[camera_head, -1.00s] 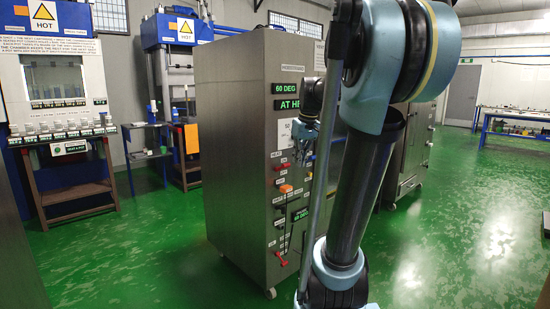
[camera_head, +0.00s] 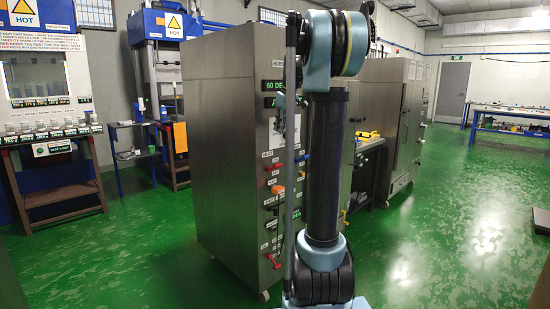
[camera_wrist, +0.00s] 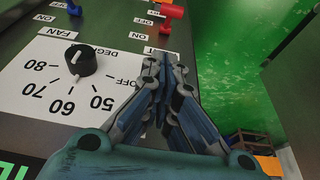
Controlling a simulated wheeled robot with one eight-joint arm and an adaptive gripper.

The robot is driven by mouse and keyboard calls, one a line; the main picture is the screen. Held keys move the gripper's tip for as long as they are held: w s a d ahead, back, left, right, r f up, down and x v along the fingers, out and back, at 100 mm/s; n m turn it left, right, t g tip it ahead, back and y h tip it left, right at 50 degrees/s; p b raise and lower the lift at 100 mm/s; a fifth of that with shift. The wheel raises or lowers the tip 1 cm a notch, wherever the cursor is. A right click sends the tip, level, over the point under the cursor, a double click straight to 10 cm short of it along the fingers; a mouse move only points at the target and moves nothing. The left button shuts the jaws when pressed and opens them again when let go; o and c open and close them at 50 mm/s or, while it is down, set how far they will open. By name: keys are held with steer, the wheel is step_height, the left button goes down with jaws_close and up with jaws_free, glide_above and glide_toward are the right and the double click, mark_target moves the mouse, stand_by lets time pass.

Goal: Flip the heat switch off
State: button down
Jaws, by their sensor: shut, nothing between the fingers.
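The heat switch, a red lever (camera_wrist: 171,12), shows upside down at the top of the wrist view, with ON and OFF labels beside it. In the head view a red lever (camera_head: 275,167) sits under the HEAT label on the cabinet front. My gripper (camera_wrist: 155,62) is shut and empty, its fingertips over the panel just short of the red lever in the wrist view and seemingly apart from it. The fingers partly cover a label. Whether the lever is at ON or OFF is unclear.
A blue lever (camera_wrist: 75,7) stands near the FAN label. A black dial (camera_wrist: 82,60) on a white degree plate is left of my gripper. The steel cabinet (camera_head: 222,170) fills the middle of the head view. Green floor (camera_head: 440,230) is clear at right.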

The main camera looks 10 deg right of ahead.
steer(key=shift+a, duration=0.4)
steer(key=x, duration=1)
steer(key=shift+f, duration=0.15)
steer(key=f, duration=0.1)
steer(key=s+f, duration=0.1)
steer(key=shift+s+d+f, duration=0.1)
steer(key=shift+d+f, duration=0.2)
steer(key=shift+d, duration=0.1)
steer(key=shift+s+d+f, duration=0.1)
steer(key=shift+s+f, duration=0.1)
steer(key=shift+f, duration=0.2)
